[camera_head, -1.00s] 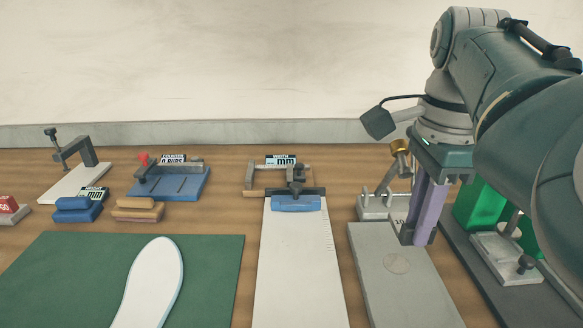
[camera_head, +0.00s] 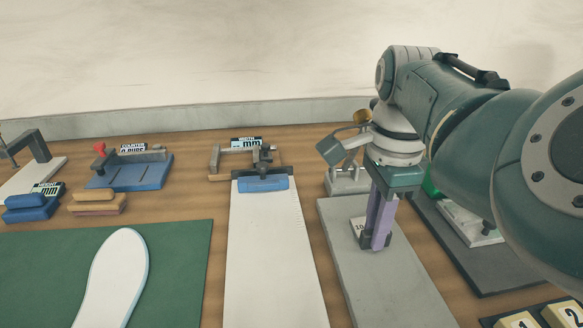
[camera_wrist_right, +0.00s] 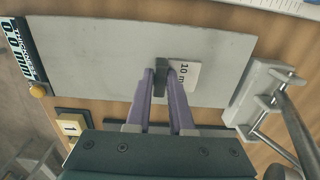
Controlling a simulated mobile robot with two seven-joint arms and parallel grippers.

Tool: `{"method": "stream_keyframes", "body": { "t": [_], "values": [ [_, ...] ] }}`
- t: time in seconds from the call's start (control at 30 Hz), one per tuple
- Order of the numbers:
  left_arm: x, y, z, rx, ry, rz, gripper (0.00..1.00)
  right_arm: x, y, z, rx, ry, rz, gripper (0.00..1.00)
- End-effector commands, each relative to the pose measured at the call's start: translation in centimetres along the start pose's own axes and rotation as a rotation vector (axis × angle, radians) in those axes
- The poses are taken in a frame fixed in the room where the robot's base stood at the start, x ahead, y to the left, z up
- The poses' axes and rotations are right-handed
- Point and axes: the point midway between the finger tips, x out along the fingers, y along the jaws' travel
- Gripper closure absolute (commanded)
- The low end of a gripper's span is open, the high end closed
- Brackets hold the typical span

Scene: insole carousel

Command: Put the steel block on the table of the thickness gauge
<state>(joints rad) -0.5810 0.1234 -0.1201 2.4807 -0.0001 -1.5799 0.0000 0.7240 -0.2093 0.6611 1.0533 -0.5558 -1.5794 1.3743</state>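The steel block (camera_wrist_right: 187,75), a small pale piece marked "10 m…", sticks out beside my right fingertips in the wrist view; its "10" mark also shows in the head view (camera_head: 358,227). My right gripper (camera_head: 375,243) has its purple fingers close together on the block, hiding part of it; it also shows in the wrist view (camera_wrist_right: 166,75). They are over the middle of a grey plate (camera_head: 400,295), the table of the thickness gauge. A "THICKNESS 0.0 mm" display (camera_wrist_right: 25,50) stands at one end. Whether block and plate touch is unclear. My left gripper is out of view.
A metal bracket with rods (camera_wrist_right: 262,95) stands at the plate's far end. A long white board with a blue slide (camera_head: 263,184) lies left of it. A dark tray (camera_head: 470,260) lies right, and numbered yellow blocks (camera_head: 517,321) are near the front.

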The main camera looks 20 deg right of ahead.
Motion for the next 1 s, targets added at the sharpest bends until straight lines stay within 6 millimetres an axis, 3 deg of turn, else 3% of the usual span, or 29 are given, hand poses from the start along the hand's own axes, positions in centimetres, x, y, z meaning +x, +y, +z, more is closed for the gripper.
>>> {"method": "stream_keyframes", "body": {
  "t": [0.03,0.23,0.57,1.0],
  "values": [
    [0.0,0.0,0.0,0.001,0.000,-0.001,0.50,0.0,0.0,0.0,0.000,0.000,0.000,0.73],
    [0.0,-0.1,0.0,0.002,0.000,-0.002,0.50,0.0,0.0,0.0,0.000,0.000,0.000,0.51],
    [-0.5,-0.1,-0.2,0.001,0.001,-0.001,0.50,-0.8,0.0,0.0,0.000,0.001,-0.002,0.51],
    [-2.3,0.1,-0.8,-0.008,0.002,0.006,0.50,-9.8,-0.1,0.0,0.001,0.000,-0.004,0.51]
  ]
}}
